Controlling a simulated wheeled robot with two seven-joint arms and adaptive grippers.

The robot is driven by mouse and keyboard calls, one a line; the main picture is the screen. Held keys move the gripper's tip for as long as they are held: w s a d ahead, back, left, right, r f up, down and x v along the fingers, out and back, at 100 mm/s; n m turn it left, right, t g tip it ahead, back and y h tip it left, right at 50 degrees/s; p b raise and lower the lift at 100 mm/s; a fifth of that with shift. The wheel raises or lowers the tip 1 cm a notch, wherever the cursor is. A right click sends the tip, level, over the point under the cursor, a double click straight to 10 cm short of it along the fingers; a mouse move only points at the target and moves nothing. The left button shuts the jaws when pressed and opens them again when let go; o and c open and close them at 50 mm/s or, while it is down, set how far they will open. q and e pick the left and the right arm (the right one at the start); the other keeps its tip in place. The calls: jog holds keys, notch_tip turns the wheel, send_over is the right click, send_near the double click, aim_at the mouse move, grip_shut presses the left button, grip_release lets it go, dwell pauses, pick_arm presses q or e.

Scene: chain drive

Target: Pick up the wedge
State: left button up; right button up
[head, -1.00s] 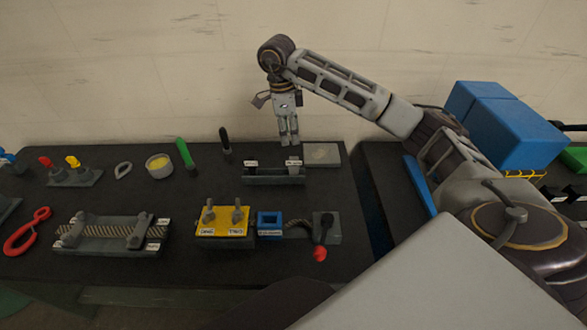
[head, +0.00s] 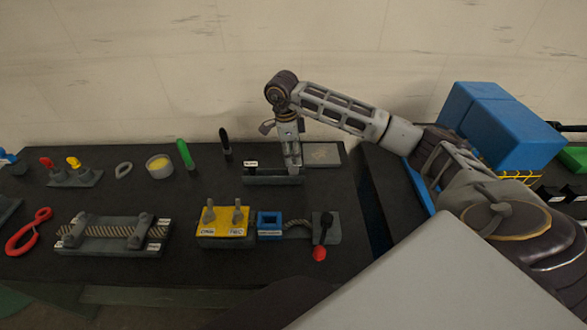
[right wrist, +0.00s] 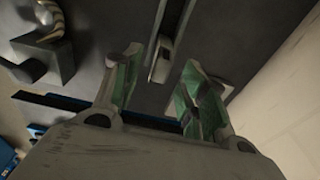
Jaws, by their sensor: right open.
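My right gripper (head: 293,167) points down over the right end of a long dark holder (head: 262,180) on the black table. In the right wrist view, its two green-padded fingers (right wrist: 160,66) are apart with nothing held between them. A small pale grey block (right wrist: 162,62), which looks like the wedge, lies at the near end of the holder's slot (right wrist: 174,22), seen between the fingertips. I cannot tell whether the fingers touch it. In the head view the gripper hides this block. My left gripper is not in view.
A grey plate (head: 323,154) lies just right of the holder. A green-handled tool (head: 185,153) and a black-handled tool (head: 224,143) stand to the left. In front are a yellow block with pegs (head: 225,222), a blue frame (head: 270,222) and a red-knobbed lever (head: 320,252).

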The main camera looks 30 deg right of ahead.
aim_at(293, 169)
jog(key=shift+f, duration=0.15)
jog(key=shift+d+f+p, duration=0.15)
jog(key=shift+f+p, duration=0.55)
jog(key=shift+f, duration=1.8)
grip_shut()
